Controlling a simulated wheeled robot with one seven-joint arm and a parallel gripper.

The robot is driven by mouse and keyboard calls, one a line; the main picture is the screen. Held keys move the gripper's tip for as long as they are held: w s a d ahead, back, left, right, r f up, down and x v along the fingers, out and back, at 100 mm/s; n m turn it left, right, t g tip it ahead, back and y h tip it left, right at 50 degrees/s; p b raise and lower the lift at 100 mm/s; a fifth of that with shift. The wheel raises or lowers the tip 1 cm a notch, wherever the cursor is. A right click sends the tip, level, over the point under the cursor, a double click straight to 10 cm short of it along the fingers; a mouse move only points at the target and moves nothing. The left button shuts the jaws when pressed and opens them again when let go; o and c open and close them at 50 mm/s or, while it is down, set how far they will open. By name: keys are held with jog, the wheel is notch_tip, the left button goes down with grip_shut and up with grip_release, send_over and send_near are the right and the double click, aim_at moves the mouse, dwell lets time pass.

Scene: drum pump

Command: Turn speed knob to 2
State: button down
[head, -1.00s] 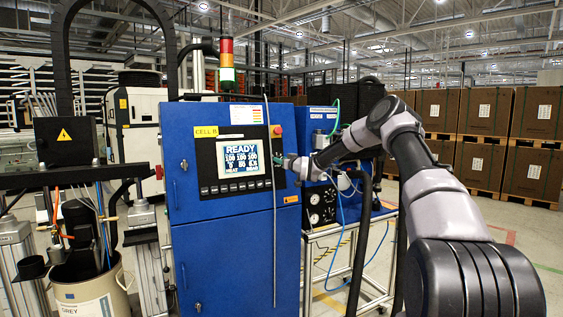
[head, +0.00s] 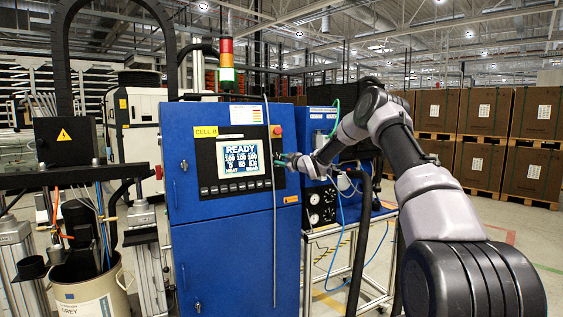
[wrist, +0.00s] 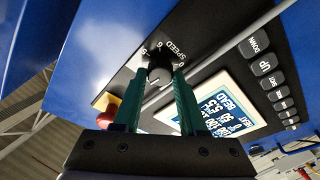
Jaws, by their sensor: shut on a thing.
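The black speed knob (wrist: 159,75) is on the dark panel of the blue cabinet (head: 235,245), under the word SPEED in the wrist view. Digits stand around it, but I cannot tell which one it points at. My gripper (wrist: 157,85) has its two green fingers on either side of the knob and is shut on it. In the head view, my gripper (head: 284,160) reaches the cabinet's right side from the right and hides the knob. The screen (head: 238,157) reads READY and also shows in the wrist view (wrist: 215,100).
A red button (head: 276,131) sits above my gripper, also near it in the wrist view (wrist: 107,108). A thin grey rod (head: 272,220) runs down the cabinet front beside the gripper.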

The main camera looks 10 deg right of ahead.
jog(key=n, duration=0.5)
jog(key=shift+g+y, duration=0.3)
jog(key=shift+g, duration=0.1)
jog(key=n+g, duration=0.1)
jog(key=n, duration=0.4)
jog(key=shift+n, duration=0.3)
jog(key=shift+c, duration=2.4)
grip_release()
jog(key=shift+d, duration=0.1)
jog(key=v, duration=1)
jog(key=shift+s+r, duration=0.15)
jog(key=shift+s, duration=0.15)
